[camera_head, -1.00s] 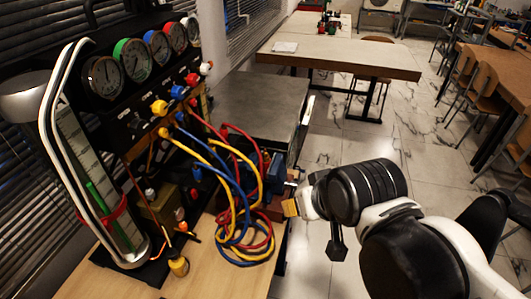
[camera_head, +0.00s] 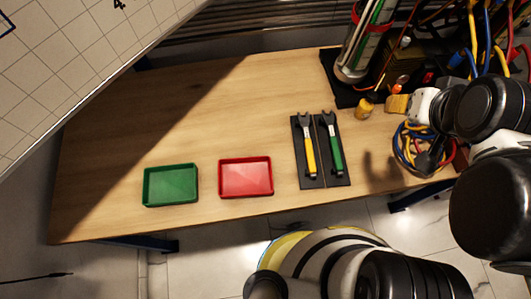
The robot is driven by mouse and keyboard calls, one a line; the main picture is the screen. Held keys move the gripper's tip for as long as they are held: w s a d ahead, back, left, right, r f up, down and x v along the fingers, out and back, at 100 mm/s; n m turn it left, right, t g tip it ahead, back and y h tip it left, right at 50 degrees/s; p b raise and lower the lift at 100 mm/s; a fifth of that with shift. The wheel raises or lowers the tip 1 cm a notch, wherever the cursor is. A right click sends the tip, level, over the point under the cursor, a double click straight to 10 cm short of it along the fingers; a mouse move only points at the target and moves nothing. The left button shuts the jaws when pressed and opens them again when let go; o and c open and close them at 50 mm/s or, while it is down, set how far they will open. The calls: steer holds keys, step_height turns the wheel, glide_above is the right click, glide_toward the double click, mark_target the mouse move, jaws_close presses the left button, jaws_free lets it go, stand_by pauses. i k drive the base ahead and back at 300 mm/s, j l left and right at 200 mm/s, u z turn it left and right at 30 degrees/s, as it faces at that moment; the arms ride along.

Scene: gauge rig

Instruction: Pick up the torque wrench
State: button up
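Two wrench-like tools lie side by side on a black mat (camera_head: 322,181) on the wooden table. One has a yellow handle (camera_head: 310,158) and the other a green handle (camera_head: 336,155). Both have dark open heads pointing to the top of the picture. I cannot tell which is the torque wrench.
A green tray (camera_head: 171,203) and a red tray (camera_head: 246,193), both empty, sit left of the mat. The gauge rig's base (camera_head: 340,88), a small yellow-topped piece (camera_head: 364,107) and coiled hoses (camera_head: 405,160) crowd the right side.

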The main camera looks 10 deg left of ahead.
mark_target(304, 122)
steer(key=u, duration=0.75)
steer(key=l+u, duration=0.4)
steer(key=k+l+u, duration=0.15)
steer(key=l+u, duration=0.25)
steer(key=k+l+u, duration=0.2)
steer(key=l+u, duration=0.2)
steer(key=l, duration=0.15)
